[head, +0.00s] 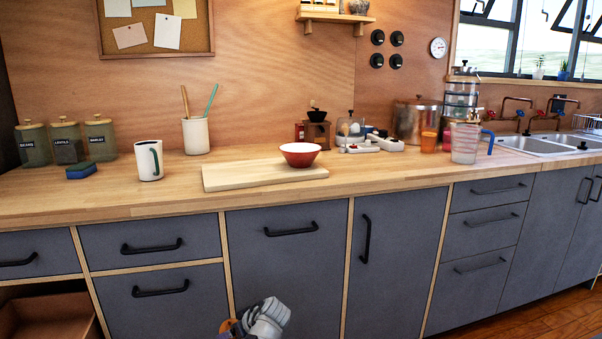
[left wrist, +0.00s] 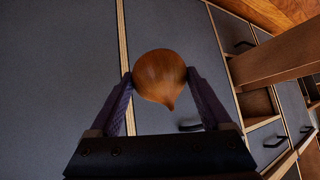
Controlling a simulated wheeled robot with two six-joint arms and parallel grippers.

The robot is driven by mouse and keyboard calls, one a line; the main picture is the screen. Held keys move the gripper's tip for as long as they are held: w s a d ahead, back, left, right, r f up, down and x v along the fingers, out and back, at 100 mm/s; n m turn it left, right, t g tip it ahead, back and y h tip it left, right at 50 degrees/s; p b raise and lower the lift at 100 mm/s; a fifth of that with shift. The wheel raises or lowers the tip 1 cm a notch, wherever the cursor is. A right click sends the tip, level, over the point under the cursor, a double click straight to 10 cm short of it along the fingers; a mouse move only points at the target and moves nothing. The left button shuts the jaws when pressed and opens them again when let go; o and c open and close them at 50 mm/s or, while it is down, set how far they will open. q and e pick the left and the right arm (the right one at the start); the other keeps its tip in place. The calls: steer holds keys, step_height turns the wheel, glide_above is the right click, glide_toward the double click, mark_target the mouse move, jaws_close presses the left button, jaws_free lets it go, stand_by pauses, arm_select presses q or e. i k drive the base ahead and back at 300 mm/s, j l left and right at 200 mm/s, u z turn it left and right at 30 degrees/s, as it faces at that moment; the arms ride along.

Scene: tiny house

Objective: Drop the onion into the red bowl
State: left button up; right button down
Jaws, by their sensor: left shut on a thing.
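The onion (left wrist: 160,76) is brown and round with a pointed tip, and it sits between the two fingers of my left gripper (left wrist: 160,82) in the left wrist view. The fingers press on it from both sides. In the head view my left gripper (head: 258,320) shows at the bottom edge, in front of the grey cabinet doors and below the counter top. The red bowl (head: 300,157) is white inside and stands upright on the right part of a pale cutting board (head: 235,178). My right gripper is in neither view.
The wooden counter (head: 110,198) has its front edge between my left gripper and the bowl. A white mug (head: 149,162) stands left of the board. A coffee grinder (head: 317,130) is behind the bowl. A measuring jug (head: 465,143) stands further right.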

mark_target(298, 166)
steer(key=i+l+z, duration=0.1)
steer(key=l, duration=0.3)
steer(key=i+l+z, duration=0.1)
steer(key=l, duration=0.25)
steer(key=i+l+z, duration=0.15)
steer(key=l, duration=0.25)
steer(key=i+l+z, duration=0.1)
steer(key=l, duration=0.25)
steer(key=i+l+z, duration=0.1)
steer(key=i+l, duration=0.15)
steer(key=l, duration=0.1)
